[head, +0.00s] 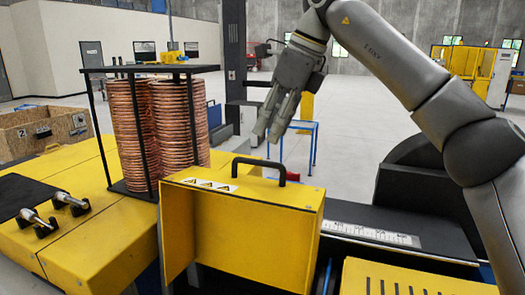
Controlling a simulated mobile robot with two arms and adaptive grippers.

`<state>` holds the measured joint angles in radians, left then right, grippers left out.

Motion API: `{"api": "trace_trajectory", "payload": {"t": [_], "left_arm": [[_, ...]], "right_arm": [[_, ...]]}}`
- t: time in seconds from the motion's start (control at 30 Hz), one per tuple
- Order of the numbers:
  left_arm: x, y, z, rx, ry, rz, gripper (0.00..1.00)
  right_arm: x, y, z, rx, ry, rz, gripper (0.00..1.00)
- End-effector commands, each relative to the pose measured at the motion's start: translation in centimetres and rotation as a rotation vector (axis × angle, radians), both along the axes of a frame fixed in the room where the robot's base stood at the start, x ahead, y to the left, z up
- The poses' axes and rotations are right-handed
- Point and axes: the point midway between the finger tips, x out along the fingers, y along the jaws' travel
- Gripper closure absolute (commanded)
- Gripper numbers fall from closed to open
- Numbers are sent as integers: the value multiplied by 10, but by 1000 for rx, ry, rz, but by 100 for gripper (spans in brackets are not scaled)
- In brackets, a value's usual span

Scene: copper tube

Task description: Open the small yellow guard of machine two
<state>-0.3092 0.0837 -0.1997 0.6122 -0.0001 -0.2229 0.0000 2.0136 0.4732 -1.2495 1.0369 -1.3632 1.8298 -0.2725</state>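The small yellow guard (250,225) is in the lower middle of the head view. It is a box-like cover with warning labels on its top and a black handle (258,162). My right gripper (268,132) points down above and slightly behind the handle, apart from it in the picture. Its fingers look spread with nothing between them. The exact distance from the fingers to the handle is hard to tell. My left gripper is not in view.
A black rack (150,69) of stacked copper coils (185,120) stands left of the guard on a yellow machine top (110,235). Metal fittings (70,203) lie at far left. A dark machine bed with a scale (370,233) runs to the right. Open floor lies behind.

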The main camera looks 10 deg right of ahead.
Motion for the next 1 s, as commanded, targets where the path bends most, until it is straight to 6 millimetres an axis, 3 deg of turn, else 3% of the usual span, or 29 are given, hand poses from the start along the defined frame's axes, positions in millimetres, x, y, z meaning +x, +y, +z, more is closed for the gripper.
{"api": "trace_trajectory", "payload": {"t": [0.17, 0.33, 0.5, 0.77, 1.0], "left_arm": [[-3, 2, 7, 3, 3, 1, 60], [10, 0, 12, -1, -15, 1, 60], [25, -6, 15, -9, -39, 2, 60], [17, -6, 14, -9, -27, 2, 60], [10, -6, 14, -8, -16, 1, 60]], "right_arm": [[8, 10, -32, -1, 4, 0, 66], [14, 17, -55, -1, 2, -1, 66], [17, 22, -66, 1, 1, -1, 66], [18, 22, -68, 2, 1, -1, 66], [17, 22, -68, 2, 1, -1, 93]]}}
